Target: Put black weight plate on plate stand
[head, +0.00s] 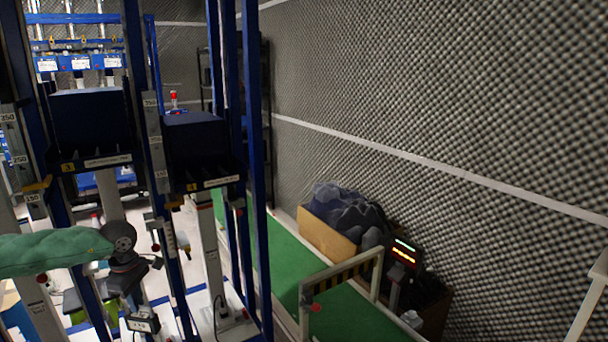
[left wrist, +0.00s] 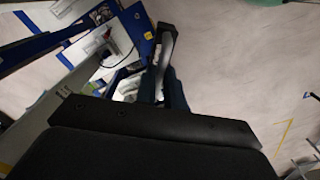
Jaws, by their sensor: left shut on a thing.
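My left arm comes in from the left in the head view in a green cover. It ends in a dark round joint with my left gripper (head: 135,298) hanging below it. The gripper is shut on a small dark thing with a white mark, apparently the black weight plate (head: 142,322), low over the pale floor. In the left wrist view, dark fingers (left wrist: 165,75) reach away from the black housing, and the held thing is mostly hidden. I cannot pick out the plate stand for sure. My right gripper is not in view.
Blue uprights with dark numbered bins (head: 195,140) stand close beyond the gripper. A wooden box of dark lumps (head: 325,240) stands by the foam wall (head: 450,110). Pale floor (left wrist: 235,60) is open in the wrist view.

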